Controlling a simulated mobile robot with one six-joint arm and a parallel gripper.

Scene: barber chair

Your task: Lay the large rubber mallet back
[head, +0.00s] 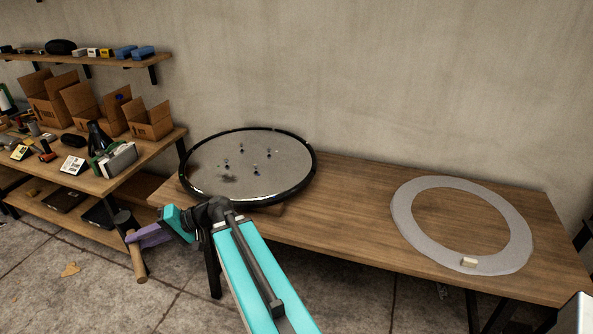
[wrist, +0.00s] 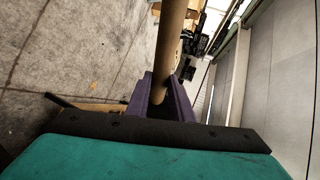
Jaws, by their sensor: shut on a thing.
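The large rubber mallet (head: 138,264) hangs in front of the left shelf bench, with its dark head up and its wooden handle pointing down and slightly right. My gripper (head: 136,238), with purple fingers, is shut on the handle just below the head. In the wrist view, the tan handle (wrist: 173,40) runs up from between the purple fingers (wrist: 160,92). The mallet's head is hidden in that view. The mallet appears clear of the floor.
A large round black-rimmed disc (head: 250,165) lies on the long wooden table (head: 340,225). The left bench (head: 140,165) holds open boxes (head: 152,125) and tools. The table's middle is clear.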

